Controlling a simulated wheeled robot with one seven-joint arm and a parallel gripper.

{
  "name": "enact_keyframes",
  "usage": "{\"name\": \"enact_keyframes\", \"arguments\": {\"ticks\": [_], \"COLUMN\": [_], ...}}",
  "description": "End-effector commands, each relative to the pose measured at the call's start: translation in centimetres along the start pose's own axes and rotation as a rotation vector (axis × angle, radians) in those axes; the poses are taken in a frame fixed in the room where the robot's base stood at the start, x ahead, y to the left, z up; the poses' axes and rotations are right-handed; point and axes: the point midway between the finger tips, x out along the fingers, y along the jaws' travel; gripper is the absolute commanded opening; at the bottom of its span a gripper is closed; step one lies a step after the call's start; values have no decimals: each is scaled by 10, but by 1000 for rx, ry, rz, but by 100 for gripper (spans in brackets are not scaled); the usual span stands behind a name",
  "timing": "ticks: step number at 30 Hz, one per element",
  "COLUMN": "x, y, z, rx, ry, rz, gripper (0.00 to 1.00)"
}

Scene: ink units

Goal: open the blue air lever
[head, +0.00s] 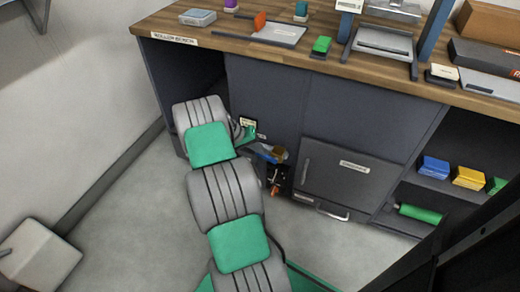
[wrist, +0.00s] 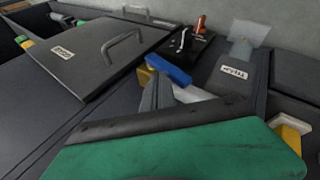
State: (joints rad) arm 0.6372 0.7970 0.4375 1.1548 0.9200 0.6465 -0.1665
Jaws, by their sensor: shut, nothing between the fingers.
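The blue air lever (wrist: 168,70) is a short blue bar seen slanting in the wrist view, beside a yellow-brown part (wrist: 144,77). In the head view the blue lever (head: 266,155) is small and partly hidden, low on the bench front next to a brown part (head: 280,153). My gripper (wrist: 157,92) is shut and empty, its grey fingers just in front of the blue lever. Whether they touch it I cannot tell. In the head view my arm hides most of the gripper.
A black fitting (wrist: 185,45) with a silver handle and orange cylinder sits beyond the lever. A dark labelled door (head: 350,175) with a handle is right of it. A shelf holds boxes and a green roller (head: 419,213). The wooden benchtop (head: 215,45) overhangs above; grey floor lies in front.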

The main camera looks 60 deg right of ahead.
Motion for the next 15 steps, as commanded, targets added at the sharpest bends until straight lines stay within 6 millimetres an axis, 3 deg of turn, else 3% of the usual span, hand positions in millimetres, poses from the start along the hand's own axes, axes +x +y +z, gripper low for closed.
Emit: {"name": "enact_keyframes", "arguments": {"ticks": [15], "x": [7], "y": [6], "z": [4], "rx": [1], "ry": [1], "rz": [-1], "gripper": [0]}}
